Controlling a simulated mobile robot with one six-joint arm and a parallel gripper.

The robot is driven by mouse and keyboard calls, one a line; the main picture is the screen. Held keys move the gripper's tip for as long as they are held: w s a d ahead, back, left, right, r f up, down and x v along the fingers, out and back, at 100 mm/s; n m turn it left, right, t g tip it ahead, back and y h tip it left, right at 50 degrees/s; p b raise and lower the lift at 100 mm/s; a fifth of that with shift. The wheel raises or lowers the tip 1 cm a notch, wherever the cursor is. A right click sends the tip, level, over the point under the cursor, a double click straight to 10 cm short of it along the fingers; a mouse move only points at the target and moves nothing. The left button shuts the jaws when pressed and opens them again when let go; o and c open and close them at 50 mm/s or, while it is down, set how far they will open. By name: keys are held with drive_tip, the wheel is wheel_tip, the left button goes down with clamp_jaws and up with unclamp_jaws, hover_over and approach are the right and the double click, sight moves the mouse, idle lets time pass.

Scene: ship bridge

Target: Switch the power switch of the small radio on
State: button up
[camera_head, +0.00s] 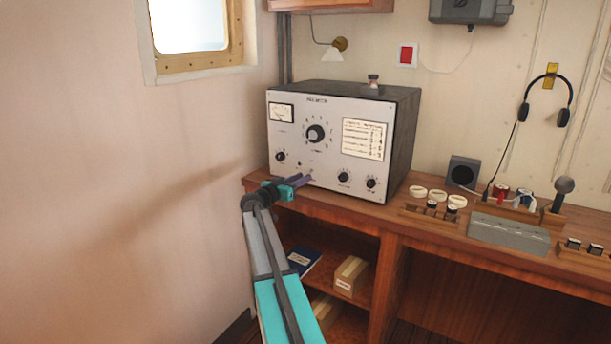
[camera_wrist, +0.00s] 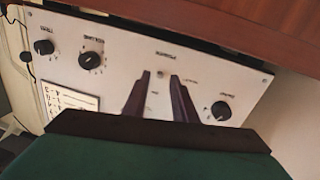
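The small radio (camera_head: 322,152) is a grey-white panel in a dark case on the wooden desk. In the wrist view its panel (camera_wrist: 125,72) shows upside down. The power switch (camera_wrist: 162,73) is a small lever beside the POWER lettering, between the round knobs. It shows between my fingertips; its on or off position is too small to tell. My gripper (camera_wrist: 161,76) has two dark purple fingers with a gap between them, pointing at the panel. In the head view my gripper (camera_head: 306,179) is at the panel's lower edge. I cannot tell whether it touches the switch.
Dark knobs flank the switch, one (camera_wrist: 221,110) on one side and another (camera_wrist: 91,61) on the other. The desk edge (camera_head: 330,205) runs close beneath the panel. A shelf below holds a box (camera_head: 350,275). A wall stands close at the left.

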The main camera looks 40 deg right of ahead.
sight(310, 172)
drive_tip(key=shift+w+d, duration=0.2)
drive_tip(key=shift+d, duration=1.05)
